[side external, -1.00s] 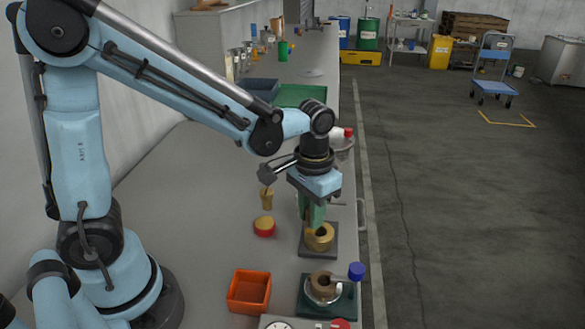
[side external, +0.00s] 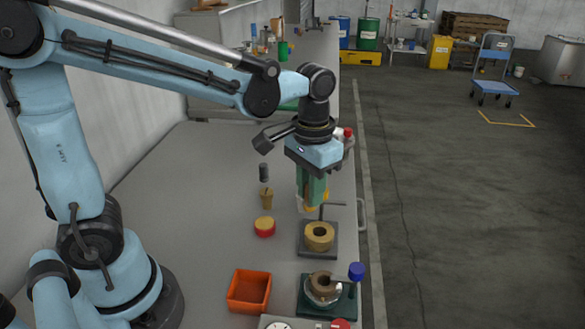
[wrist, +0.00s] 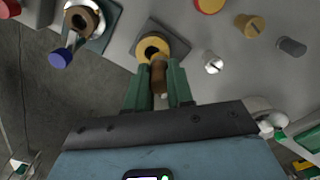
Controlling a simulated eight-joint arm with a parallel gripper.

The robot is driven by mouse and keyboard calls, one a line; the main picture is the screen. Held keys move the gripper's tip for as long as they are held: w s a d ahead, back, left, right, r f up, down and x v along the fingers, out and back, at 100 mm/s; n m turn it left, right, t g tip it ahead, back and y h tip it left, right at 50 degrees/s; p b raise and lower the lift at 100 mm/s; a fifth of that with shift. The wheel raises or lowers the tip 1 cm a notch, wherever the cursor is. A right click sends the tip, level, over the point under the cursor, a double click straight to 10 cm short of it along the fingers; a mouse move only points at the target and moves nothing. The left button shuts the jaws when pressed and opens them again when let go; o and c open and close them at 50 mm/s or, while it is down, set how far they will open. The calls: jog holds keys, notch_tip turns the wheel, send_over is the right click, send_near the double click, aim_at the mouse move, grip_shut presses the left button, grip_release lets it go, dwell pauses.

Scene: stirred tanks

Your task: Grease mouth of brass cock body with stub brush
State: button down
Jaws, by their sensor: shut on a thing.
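The brass cock body (side external: 319,238) is a short gold cylinder with a round dark mouth facing up. It sits on a dark square plate (side external: 333,253), and it also shows in the wrist view (wrist: 149,42). My gripper (side external: 309,203) has green fingers and is above and slightly behind the cock body, apart from it. In the wrist view my gripper (wrist: 159,88) is shut on the stub brush (wrist: 158,74), a stubby brown piece between the fingertips. The brush overlaps the near rim of the cock body there. Grease on the mouth cannot be made out.
An orange bin (side external: 249,291) and a green fixture with a blue knob (side external: 357,271) are nearer. The left bench is clear.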

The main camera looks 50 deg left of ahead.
jog(key=shift+r, duration=0.2)
jog(key=shift+r, duration=0.1)
jog(key=shift+r, duration=1.4)
